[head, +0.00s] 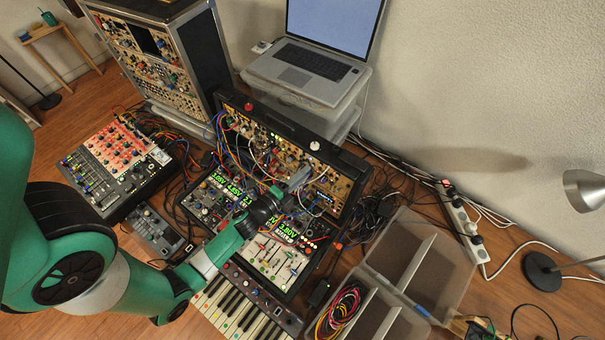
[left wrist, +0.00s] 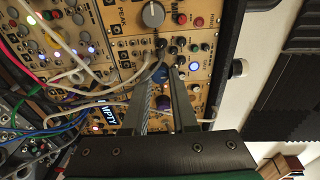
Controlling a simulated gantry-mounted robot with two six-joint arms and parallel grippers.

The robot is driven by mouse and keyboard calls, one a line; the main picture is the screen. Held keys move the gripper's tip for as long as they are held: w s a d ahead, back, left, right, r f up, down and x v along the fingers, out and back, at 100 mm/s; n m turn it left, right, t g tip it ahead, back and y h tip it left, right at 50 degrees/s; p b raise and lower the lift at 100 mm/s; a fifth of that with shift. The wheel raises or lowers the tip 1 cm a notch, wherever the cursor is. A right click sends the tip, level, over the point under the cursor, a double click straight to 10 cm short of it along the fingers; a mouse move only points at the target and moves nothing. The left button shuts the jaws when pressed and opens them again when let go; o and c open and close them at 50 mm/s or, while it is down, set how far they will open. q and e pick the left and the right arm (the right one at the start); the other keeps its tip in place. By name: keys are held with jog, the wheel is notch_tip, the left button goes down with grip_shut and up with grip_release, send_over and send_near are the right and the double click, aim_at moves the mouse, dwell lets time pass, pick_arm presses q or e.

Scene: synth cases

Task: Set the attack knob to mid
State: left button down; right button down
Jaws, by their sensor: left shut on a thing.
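The modular synth case (head: 345,185) stands open on the table, its tan panels full of knobs, jacks and patch cables. My left gripper (head: 303,176) reaches to the right part of its upright panel. In the left wrist view, the two fingers of my left gripper (left wrist: 163,74) are shut on a small blue knob (left wrist: 160,73) at the panel face. I cannot read the knob's label or see its pointer, so its setting is unclear. A large grey knob (left wrist: 153,14) sits above it, apart from the fingers. My right gripper is not in view.
Patch cables (left wrist: 85,60) cross the panel left of the fingers. A laptop (head: 315,60) stands on a clear box behind the case. A keyboard (head: 240,305), a red-and-black mixer (head: 118,165), a divided clear bin (head: 425,265) and a power strip (head: 460,220) surround it.

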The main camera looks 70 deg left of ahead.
pick_arm(q)
jog(key=c, duration=0.7)
grip_release()
jog(key=p+v, duration=0.1)
jog(key=v, duration=1)
jog(key=shift+s+d+p, duration=0.2)
jog(key=shift+s+p, duration=0.05)
jog(key=shift+p, duration=0.05)
